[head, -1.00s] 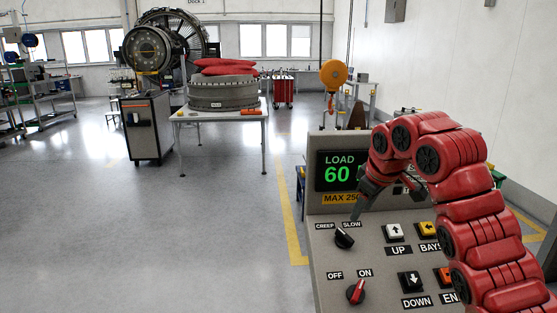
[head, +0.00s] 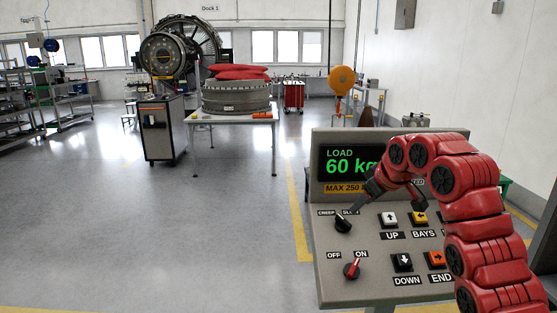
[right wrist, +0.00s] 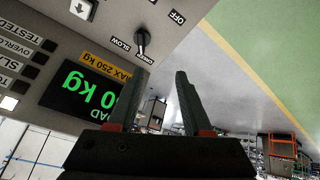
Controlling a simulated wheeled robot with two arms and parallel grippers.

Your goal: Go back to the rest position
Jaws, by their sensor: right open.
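My right gripper (head: 388,196) is open and empty in front of the upper part of the grey control panel (head: 330,290). In the right wrist view its two dark fingers (right wrist: 160,88) stand apart with nothing between them. The black CREEP/SLOW knob (head: 342,223) lies just below and left of the fingers in the head view; it also shows in the right wrist view (right wrist: 142,40). The red OFF/ON knob (head: 351,269) points toward ON. The green display (head: 350,164) reads LOAD 60 kg, partly hidden by my right arm. My left gripper is not in view.
Panel buttons include UP (head: 388,219), BAYS (head: 419,217), DOWN (head: 402,262) and END (head: 436,259). An orange hoist (head: 341,80) hangs behind the panel. A white table (head: 235,120) and a dark cabinet (head: 161,130) stand farther back. The floor left of the panel is clear.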

